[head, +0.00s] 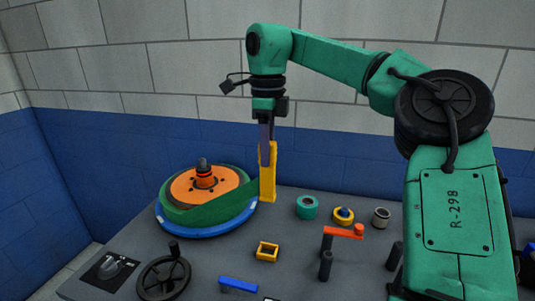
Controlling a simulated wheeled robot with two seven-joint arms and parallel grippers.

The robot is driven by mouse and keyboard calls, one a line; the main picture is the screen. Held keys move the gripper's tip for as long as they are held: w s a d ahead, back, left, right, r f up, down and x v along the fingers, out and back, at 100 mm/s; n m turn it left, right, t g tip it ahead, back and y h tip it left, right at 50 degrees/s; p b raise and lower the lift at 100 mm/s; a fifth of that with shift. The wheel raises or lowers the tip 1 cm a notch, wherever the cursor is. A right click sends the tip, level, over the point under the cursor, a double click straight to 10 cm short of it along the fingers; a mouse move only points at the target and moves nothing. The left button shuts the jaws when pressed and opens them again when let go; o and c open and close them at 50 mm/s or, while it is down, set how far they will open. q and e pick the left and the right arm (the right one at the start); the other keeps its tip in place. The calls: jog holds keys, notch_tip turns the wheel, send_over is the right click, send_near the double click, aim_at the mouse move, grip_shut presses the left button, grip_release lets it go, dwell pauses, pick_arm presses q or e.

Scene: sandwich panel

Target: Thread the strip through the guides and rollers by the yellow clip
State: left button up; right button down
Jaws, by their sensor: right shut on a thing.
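The green strip (215,211) is wound around an orange-topped spool (205,188) on a blue round base at the left of the table. The strip's free end runs right to the upright yellow clip (268,180). My right gripper (267,146) points down and is shut on the upper part of the clip, above the table's back edge. A yellow square guide (267,251) and a blue guide bar (239,284) stand nearer the front. A teal roller (307,207), a yellow-and-blue roller (343,216) and a grey roller (381,218) stand in a row to the right. My left gripper is out of view.
An orange arm (344,231) sits on a dark post, with other dark posts (326,265) nearby. A black handwheel (163,278) and a lever plate (110,268) are at the front left. My right arm hides the table's right part. The wall is close behind.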

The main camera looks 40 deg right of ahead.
jog(key=s+d+f+b, duration=0.1)
jog(key=s+f+b, duration=0.1)
jog(key=f+b, duration=0.4)
jog(key=s+d+f+b, duration=0.1)
jog(key=f+b, duration=0.4)
jog(key=f, duration=0.5)
jog(key=shift+s+d+f+b, duration=0.35)
jog(key=shift+s+d+b, duration=0.05)
jog(key=shift+s, duration=0.2)
dwell(0.5)
jog(key=s+d+b, duration=0.3)
jog(key=s+d, duration=0.2)
jog(key=s, duration=0.2)
jog(key=shift+s, duration=0.2)
dwell(0.5)
